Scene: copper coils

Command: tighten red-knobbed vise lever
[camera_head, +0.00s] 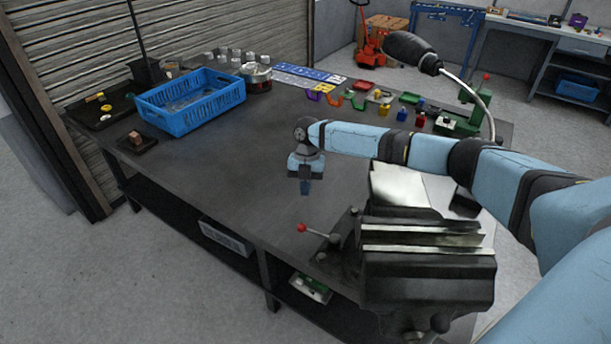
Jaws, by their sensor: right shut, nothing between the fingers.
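The vise (425,255) is mounted at the front right of the dark workbench. Its lever has a red knob (301,228) that sticks out to the left of the vise, near the bench's front edge. My right arm comes in from the right and passes over the bench behind the vise. My right gripper (305,188) points down above the bench top, behind the red knob and apart from it. It is shut and empty. My left gripper is not in view.
A blue crate (190,101) stands at the back left of the bench (215,175). Small coloured parts (402,114) and a green device (460,122) lie along the back right. A black-headed lamp (412,52) rises behind my right arm. The middle left is clear.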

